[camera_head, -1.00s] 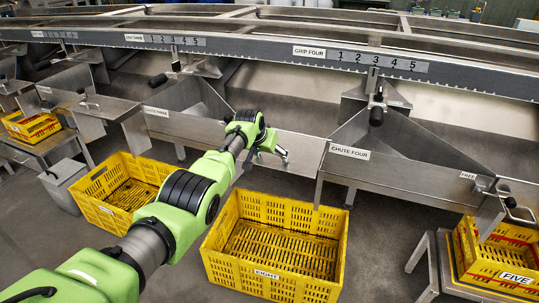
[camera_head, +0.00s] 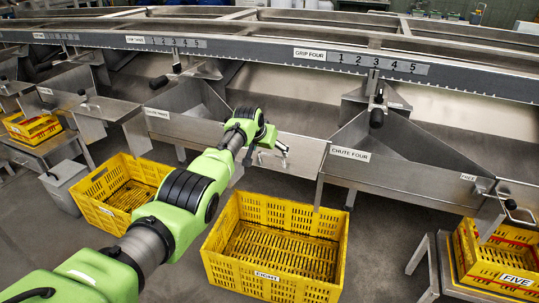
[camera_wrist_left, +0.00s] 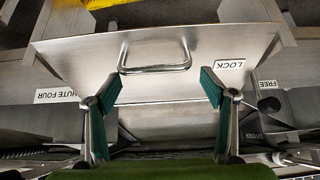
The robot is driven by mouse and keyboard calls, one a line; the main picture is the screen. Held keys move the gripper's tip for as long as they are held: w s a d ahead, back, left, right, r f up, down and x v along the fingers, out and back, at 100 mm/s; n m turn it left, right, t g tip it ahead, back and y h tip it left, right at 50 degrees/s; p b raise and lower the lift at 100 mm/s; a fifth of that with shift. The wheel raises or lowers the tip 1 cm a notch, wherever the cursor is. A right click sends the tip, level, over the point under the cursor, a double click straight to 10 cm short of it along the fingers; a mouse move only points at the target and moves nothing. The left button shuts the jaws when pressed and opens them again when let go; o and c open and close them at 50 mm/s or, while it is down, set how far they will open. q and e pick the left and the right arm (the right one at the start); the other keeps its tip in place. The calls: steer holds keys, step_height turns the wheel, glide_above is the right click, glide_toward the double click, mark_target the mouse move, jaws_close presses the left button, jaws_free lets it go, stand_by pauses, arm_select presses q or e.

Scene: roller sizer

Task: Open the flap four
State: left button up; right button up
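The flap is a plain steel panel (camera_head: 306,152) left of the label CHUTE FOUR (camera_head: 350,153) in the head view. In the left wrist view the flap (camera_wrist_left: 80,55) fills the upper middle, with a U-shaped metal handle (camera_wrist_left: 155,69) and a white LOCK label (camera_wrist_left: 230,64). My left gripper (camera_head: 281,152) is in front of the flap's left part. In the wrist view its green-padded fingers (camera_wrist_left: 162,88) are spread wide and empty, with the handle ahead between them. They appear apart from it. My right gripper is out of view.
Yellow crates stand below: one under my arm marked EIGHT (camera_head: 275,235), one at left (camera_head: 105,222), one marked FIVE (camera_head: 490,270) at right. A long steel rail with numbered scales (camera_head: 380,62) runs above. Grey floor lies open between the crates.

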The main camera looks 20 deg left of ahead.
arm_select(q)
steer(key=shift+s+d+f, duration=0.1)
steer(key=shift+d+f, duration=0.05)
steer(key=shift+f, duration=0.2)
steer(key=shift+s, duration=0.1)
steer(key=shift+v, duration=1.05)
steer(key=v, duration=1)
steer(key=shift+r, duration=0.1)
